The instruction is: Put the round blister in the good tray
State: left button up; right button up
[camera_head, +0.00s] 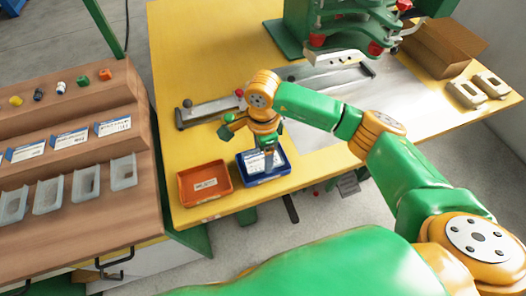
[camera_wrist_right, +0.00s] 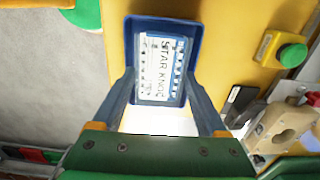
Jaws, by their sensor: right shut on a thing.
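My right gripper (camera_head: 268,158) points down into the blue tray (camera_head: 287,169) at the front edge of the yellow table. In the right wrist view the gripper (camera_wrist_right: 160,76) is shut on a white and blue card pack lettered "STAR KNOB" (camera_wrist_right: 160,68), its fingertips at the card's two long edges. I take this pack for the round blister; its blister's shape is hidden. The pack lies within the blue tray's outline (camera_wrist_right: 194,30); I cannot tell whether it touches the tray's floor. An orange tray (camera_head: 189,198) with a white label stands just left. My left gripper is not in view.
A wooden rack (camera_head: 75,105) at left holds clear blisters (camera_head: 86,185), printed cards (camera_head: 70,138) and small coloured parts. A green press (camera_head: 340,25) stands at the back, with a cardboard box (camera_head: 440,45) to its right. A green button (camera_wrist_right: 292,55) is beside the tray.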

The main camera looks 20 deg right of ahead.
jog(key=o, duration=1)
jog(key=shift+c, duration=0.2)
jog(key=shift+r, duration=0.15)
notch_tip(320, 180, up, 12)
